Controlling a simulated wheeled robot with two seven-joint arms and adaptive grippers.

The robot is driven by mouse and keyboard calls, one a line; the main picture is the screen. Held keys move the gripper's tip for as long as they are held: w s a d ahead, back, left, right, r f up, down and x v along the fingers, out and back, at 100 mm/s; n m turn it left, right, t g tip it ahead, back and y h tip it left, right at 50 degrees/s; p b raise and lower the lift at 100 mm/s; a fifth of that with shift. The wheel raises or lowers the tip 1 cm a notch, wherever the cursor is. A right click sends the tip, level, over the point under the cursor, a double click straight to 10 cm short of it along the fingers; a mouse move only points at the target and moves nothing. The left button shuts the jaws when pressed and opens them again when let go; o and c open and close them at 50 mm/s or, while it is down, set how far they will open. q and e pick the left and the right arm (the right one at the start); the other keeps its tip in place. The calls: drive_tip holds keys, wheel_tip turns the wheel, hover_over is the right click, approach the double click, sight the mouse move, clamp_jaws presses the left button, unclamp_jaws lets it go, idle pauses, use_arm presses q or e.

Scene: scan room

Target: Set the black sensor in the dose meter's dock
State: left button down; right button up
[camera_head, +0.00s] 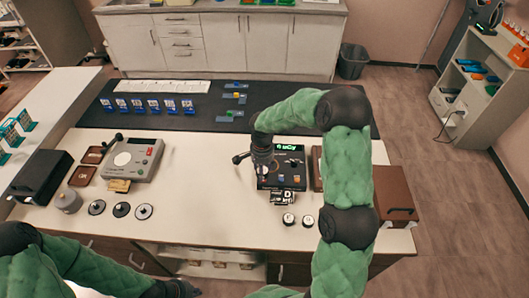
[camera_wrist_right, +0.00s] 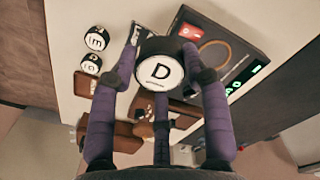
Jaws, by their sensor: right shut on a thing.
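The dose meter (camera_head: 281,176) is a black box with a lit green display, standing on the counter. It also shows in the wrist view (camera_wrist_right: 240,42), with a copper-coloured ring (camera_wrist_right: 213,52) on its dark top. My right gripper (camera_head: 263,160) is over the meter's left part. In the wrist view its purple fingers are shut around a round black sensor (camera_wrist_right: 160,72) with a white face marked "D". The sensor appears beside the ring; its height above the meter cannot be told. My left gripper (camera_head: 178,289) is at the bottom edge, its fingers unclear.
Two small round black-and-white pieces (camera_head: 298,220) lie in front of the meter, beside a dark printed card (camera_head: 281,198). Another meter (camera_head: 132,160), several dark discs (camera_head: 121,210) and a black case (camera_head: 40,176) are at left. A brown box (camera_head: 396,196) stands at right.

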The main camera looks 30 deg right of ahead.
drive_tip(key=shift+w+d+r, duration=0.1)
drive_tip(key=shift+w+d, duration=0.1)
drive_tip(key=shift+w, duration=0.1)
drive_tip(key=w+d+f, duration=0.4)
drive_tip(key=w+d+f+p, duration=0.1)
drive_tip(key=w+d+f, duration=0.3)
drive_tip(key=w+f, duration=0.1)
drive_tip(key=shift+w+d, duration=0.2)
drive_tip(key=shift+d, duration=0.2)
drive_tip(key=shift+w+d+f, duration=0.2)
drive_tip(key=shift+f, duration=0.2)
drive_tip(key=shift+f+p, duration=0.35)
drive_tip(key=shift+f, duration=1.15)
